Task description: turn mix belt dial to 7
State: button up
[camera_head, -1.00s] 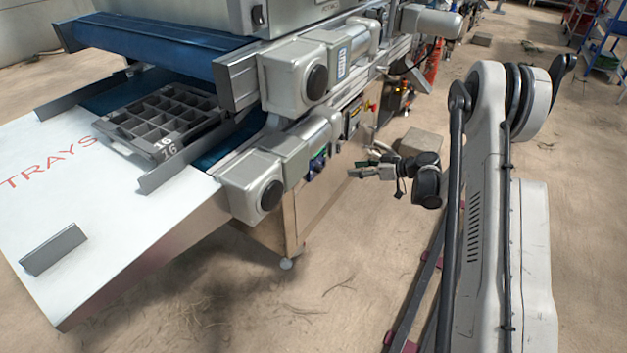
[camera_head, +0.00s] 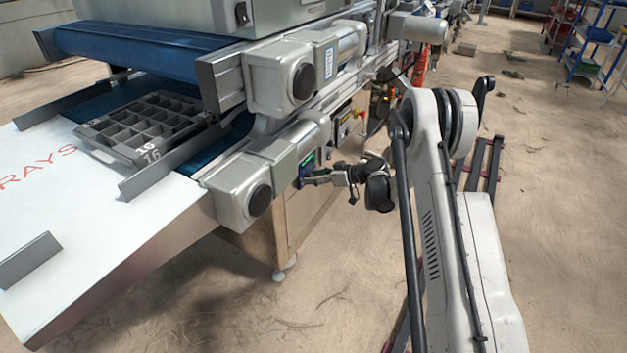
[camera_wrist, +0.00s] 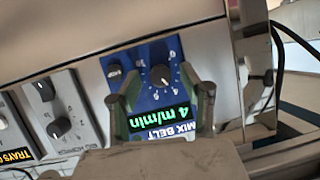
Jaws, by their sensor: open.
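The mix belt panel (camera_wrist: 125,70) is blue and appears upside down in the wrist view, with the label "MIX BELT" and a green display reading "4 m/min". Its round dark dial (camera_wrist: 161,76) has a pale scale around it; the exact pointer setting is too small to tell. My gripper (camera_wrist: 161,94) is open, with one finger on each side of the dial in the picture. I cannot tell whether either finger touches it. In the head view my gripper (camera_head: 308,180) is at the machine's side, by the panel, which it partly hides.
A second knob (camera_wrist: 115,71) is on the same blue panel. Grey panels with dark knobs (camera_wrist: 59,127) lie to the left in the wrist view. Motor housings (camera_head: 240,190) stick out beside my gripper. A black seed tray (camera_head: 145,124) lies on the infeed.

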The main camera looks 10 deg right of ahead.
jog(key=shift+w+a, duration=0.15)
grip_shut()
jog(key=shift+f, duration=0.1)
dwell(0.3)
